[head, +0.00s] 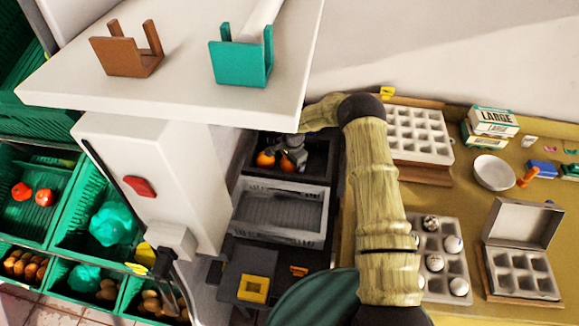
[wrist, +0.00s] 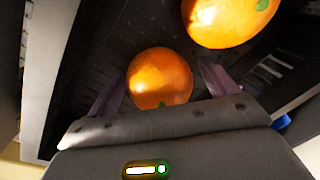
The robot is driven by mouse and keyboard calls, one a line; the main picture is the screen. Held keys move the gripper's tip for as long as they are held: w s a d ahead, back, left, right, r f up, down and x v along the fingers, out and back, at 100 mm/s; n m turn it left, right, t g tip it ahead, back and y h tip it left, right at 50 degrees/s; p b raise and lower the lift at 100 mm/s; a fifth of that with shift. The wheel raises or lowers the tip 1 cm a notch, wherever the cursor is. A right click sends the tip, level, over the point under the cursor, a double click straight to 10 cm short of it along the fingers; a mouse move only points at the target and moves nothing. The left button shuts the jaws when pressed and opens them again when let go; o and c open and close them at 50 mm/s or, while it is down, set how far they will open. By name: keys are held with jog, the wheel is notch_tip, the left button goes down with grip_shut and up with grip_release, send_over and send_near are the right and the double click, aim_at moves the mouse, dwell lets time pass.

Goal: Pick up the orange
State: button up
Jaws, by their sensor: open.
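Two oranges lie in a black crate (head: 322,190). In the wrist view one orange (wrist: 160,80) sits between the two fingers of my gripper (wrist: 162,84), with a gap on the right side. My gripper is open, with its fingertips down beside this orange. The other orange (wrist: 229,18) lies farther off at the upper right, outside the fingers. In the head view one orange (head: 265,160) shows to the left of my gripper (head: 289,156), and another orange (head: 287,166) shows partly hidden under it.
A grey crate (head: 280,238) stands in front of the black crate. A white counter (head: 190,75) overhangs to the left. A table (head: 350,228) with egg trays, cartons and a white bowl (head: 494,172) lies to the right. Green produce crates (head: 65,215) stand at the far left.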

jog(key=shift+r, duration=0.1)
jog(key=shift+c, duration=0.5)
jog(key=c, duration=1.1)
notch_tip(320, 180, up, 10)
jog(key=p, duration=0.5)
